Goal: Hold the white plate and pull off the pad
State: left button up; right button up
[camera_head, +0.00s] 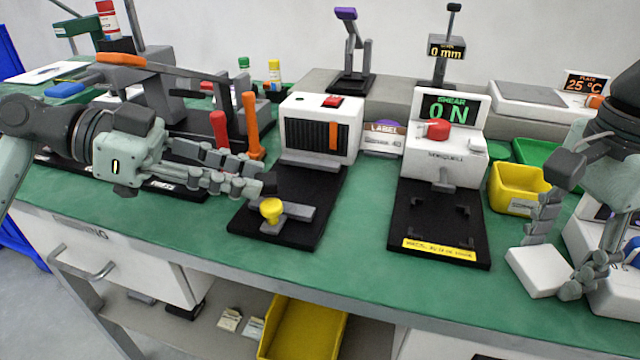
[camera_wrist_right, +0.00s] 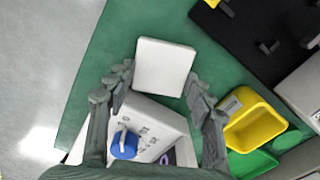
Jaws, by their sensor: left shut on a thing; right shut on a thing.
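The white plate (camera_head: 540,270) is held between the fingers of my right gripper (camera_head: 560,262), above the bench's front right edge. In the right wrist view the white plate (camera_wrist_right: 165,67) lies face-on between the fingertips, its visible face plain. No pad can be made out on it. My left gripper (camera_head: 262,182) is shut at a small dark piece at its fingertips, above a black base (camera_head: 320,200). I cannot tell whether that piece is the pad. A yellow knob (camera_head: 271,209) on a grey bar is just below these fingertips.
A shear tester reading 0 N (camera_head: 445,120) stands on a black base with a yellow label. A yellow bin (camera_head: 515,190) is right of it. A white box with a blue knob (camera_wrist_right: 125,145) is below the plate in the wrist view. Green bench is clear between the bases.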

pick_arm(q)
jog(key=a, duration=0.3)
jog(key=w+a, duration=0.1)
jog(key=a, duration=0.3)
jog(key=w+a, duration=0.1)
jog(key=a, duration=0.2)
jog(key=shift+w+a, duration=0.25)
pick_arm(e)
jog(key=o, duration=1.2)
jog(key=shift+r, duration=0.15)
notch_tip(320, 180, up, 12)
jog(key=shift+f, duration=0.1)
